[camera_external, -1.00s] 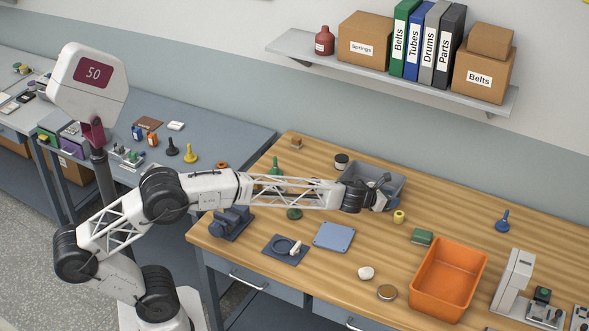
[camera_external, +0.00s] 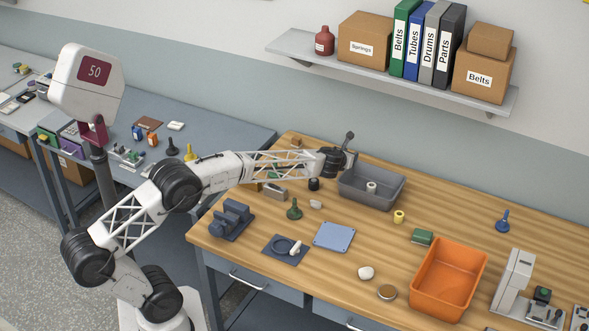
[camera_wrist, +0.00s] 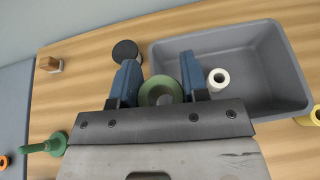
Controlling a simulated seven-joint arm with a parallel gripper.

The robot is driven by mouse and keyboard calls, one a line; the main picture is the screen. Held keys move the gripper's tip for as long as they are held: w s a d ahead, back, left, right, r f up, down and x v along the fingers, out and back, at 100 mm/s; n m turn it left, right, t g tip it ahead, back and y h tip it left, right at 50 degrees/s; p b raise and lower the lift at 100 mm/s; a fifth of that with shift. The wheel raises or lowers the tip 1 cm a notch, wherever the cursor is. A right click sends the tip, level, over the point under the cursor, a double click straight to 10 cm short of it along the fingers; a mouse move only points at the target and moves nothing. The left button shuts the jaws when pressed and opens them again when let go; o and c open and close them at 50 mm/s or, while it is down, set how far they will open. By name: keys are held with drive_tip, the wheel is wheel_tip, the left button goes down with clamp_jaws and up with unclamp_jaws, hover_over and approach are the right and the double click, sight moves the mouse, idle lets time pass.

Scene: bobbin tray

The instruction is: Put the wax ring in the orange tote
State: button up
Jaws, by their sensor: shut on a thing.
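My gripper (camera_external: 351,161) is raised near the back left corner of the grey tray (camera_external: 352,193). The ring could be the wax ring, but I cannot tell for sure. In the external view I cannot make out the held ring. The orange tote (camera_external: 485,262) stands at the front right of the wooden bench, well away from my gripper, and its visible inside is empty.
A white bobbin (camera_external: 371,186) stands in the grey tray, also in the wrist view (camera_wrist: 218,79). A white device (camera_external: 514,280) stands right of the tote.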

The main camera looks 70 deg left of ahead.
drive_tip(key=s+a+f+n+g+y, duration=0.1)
drive_tip(key=s+a+n+g+y, duration=0.3)
drive_tip(key=a, duration=0.7)
drive_tip(key=s+a+f+n+g+h, duration=0.1)
drive_tip(key=s+a, duration=0.5)
drive_tip(key=a, duration=0.5)
drive_tip(key=n+g+h, duration=0.2)
drive_tip(key=n+g, duration=1.2)
drive_tip(key=g, duration=0.1)
hover_over(167, 132)
drive_tip(key=d, duration=0.5)
wheel_tip(167, 132, down, 6)
drive_tip(key=shift+r, duration=0.25)
drive_tip(key=shift+f, duration=0.1)
drive_tip(key=shift+w+f, duration=0.1)
drive_tip(key=shift+f, duration=2.95)
drive_tip(key=shift+f, duration=1.85)
